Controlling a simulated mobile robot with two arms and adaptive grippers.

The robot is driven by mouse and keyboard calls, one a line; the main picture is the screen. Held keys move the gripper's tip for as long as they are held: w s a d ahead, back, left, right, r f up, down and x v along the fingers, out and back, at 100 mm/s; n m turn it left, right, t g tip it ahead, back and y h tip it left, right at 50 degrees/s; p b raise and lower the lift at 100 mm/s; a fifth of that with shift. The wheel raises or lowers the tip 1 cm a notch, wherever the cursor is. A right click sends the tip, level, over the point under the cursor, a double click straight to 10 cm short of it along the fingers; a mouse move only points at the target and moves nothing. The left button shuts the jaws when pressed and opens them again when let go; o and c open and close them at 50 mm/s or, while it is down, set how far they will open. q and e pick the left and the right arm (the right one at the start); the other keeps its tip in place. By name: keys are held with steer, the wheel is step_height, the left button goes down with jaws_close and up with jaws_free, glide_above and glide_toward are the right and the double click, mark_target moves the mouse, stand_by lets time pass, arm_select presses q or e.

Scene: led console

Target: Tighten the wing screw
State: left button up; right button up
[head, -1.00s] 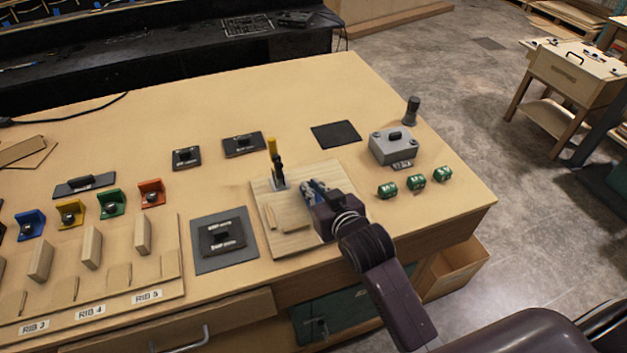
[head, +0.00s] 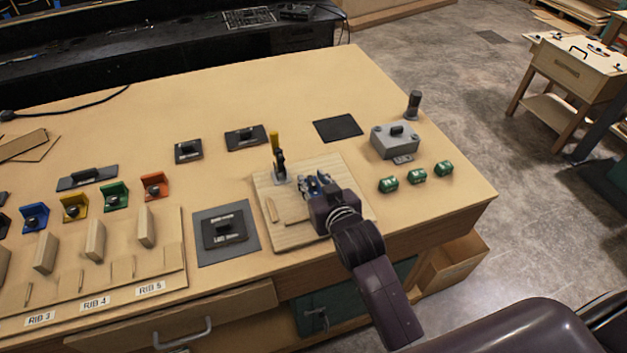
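A wooden board (head: 290,236) lies on the bench, with a yellow-handled toggle clamp (head: 279,160) upright at its far left. My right gripper (head: 313,182) is low over the middle of the board, just right of the clamp. Its wrist comes in from the lower right and covers part of the board. The fingertips are small and overlap blue-grey shapes, so I cannot tell their opening or whether they touch anything. I cannot make out the wing screw; it may be hidden at the fingers. My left gripper is out of view.
A grey box (head: 395,143) and several green cylinders (head: 417,176) stand to the right. A dark pad (head: 338,128) lies behind. A black device on a grey plate (head: 242,249) is left of the board. Coloured brackets (head: 115,195) stand further left. The bench's far middle is clear.

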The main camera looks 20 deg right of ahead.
steer(key=shift+f, duration=0.1)
steer(key=shift+s, duration=0.2)
steer(key=v, duration=1.1)
steer(key=shift+s+r, duration=0.25)
steer(key=shift+s, duration=0.05)
